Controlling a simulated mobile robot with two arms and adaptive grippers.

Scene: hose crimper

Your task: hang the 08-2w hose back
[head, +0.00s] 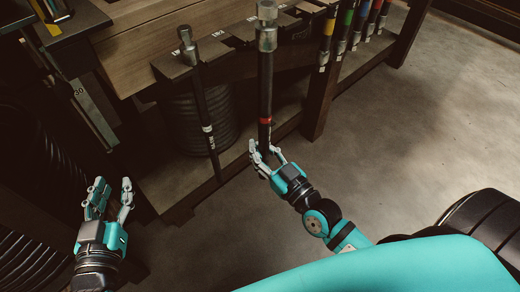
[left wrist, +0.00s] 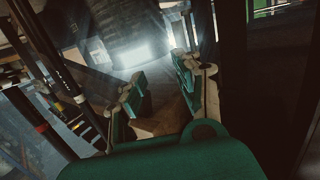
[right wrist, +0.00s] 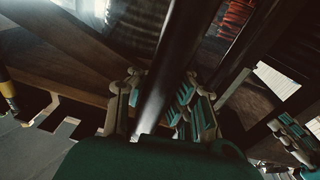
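A black hose with a silver fitting at its top and a red band (head: 265,121) stands nearly upright in the head view. My right gripper (head: 266,154) is around its lower part, fingers on both sides. The right wrist view shows the hose (right wrist: 168,75) running between the fingers; its lower end is hidden at the palm. The silver fitting (head: 267,38) overlaps the rack's front edge (head: 235,55); I cannot tell whether it touches the rack. My left gripper (head: 112,192) is open and empty at the lower left.
Another black hose (head: 203,110) hangs from the rack to the left, in front of a coiled dark hose (head: 185,122). Several colour-banded hoses (head: 345,35) hang to the right. A wooden leg (head: 319,100) stands between.

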